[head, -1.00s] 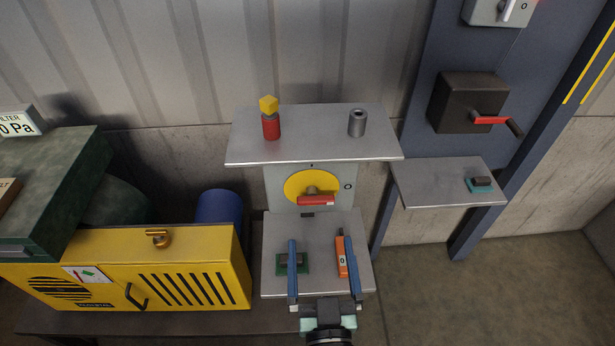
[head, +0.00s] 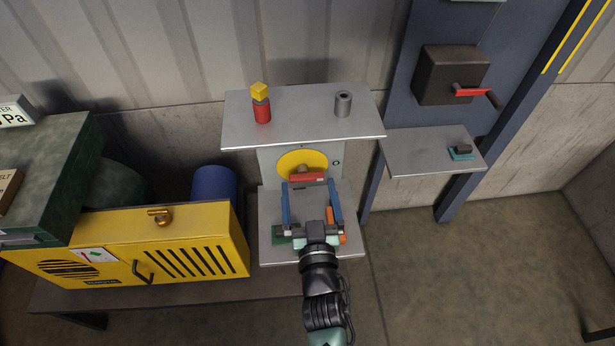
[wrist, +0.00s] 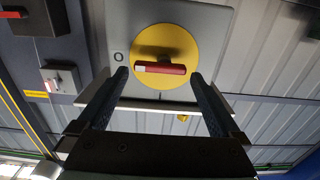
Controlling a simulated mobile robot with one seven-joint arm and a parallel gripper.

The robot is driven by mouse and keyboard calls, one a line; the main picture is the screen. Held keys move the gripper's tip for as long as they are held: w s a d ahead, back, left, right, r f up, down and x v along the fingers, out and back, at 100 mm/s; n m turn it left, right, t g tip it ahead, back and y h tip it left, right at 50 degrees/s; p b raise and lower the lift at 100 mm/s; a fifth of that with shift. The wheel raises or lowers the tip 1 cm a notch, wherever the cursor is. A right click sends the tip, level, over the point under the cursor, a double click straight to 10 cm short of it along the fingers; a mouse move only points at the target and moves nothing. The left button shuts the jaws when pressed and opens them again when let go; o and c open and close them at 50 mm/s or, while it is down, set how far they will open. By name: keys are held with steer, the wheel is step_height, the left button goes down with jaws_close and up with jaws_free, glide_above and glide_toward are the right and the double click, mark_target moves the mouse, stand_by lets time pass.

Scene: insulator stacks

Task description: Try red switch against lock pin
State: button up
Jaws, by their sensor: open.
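The red switch handle (head: 306,178) sits on a round yellow plate (head: 293,162) on a grey box under the upper shelf. In the wrist view the red handle (wrist: 162,68) lies across the yellow disc (wrist: 180,44), with an "O" mark beside it. My gripper (head: 310,183) is open, its two blue fingers pointing at the switch. In the wrist view the fingertips (wrist: 160,75) stand on either side of the handle, with gaps; I cannot tell the remaining depth. No part is clearly recognisable as the lock pin.
A red-and-yellow stack (head: 261,103) and a grey cylinder (head: 343,103) stand on the upper shelf (head: 300,128). An orange item (head: 331,219) and a green block (head: 281,237) lie on the lower shelf, partly hidden by my gripper. A yellow cabinet (head: 130,240) is left.

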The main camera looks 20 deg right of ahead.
mark_target(306, 174)
steer(key=shift+x, duration=1.25)
steer(key=c, duration=1.1)
steer(key=shift+o, duration=0.2)
steer(key=shift+n, duration=0.8)
steer(key=o, duration=1.1)
steer(key=shift+c, duration=0.2)
steer(key=shift+s, duration=0.1)
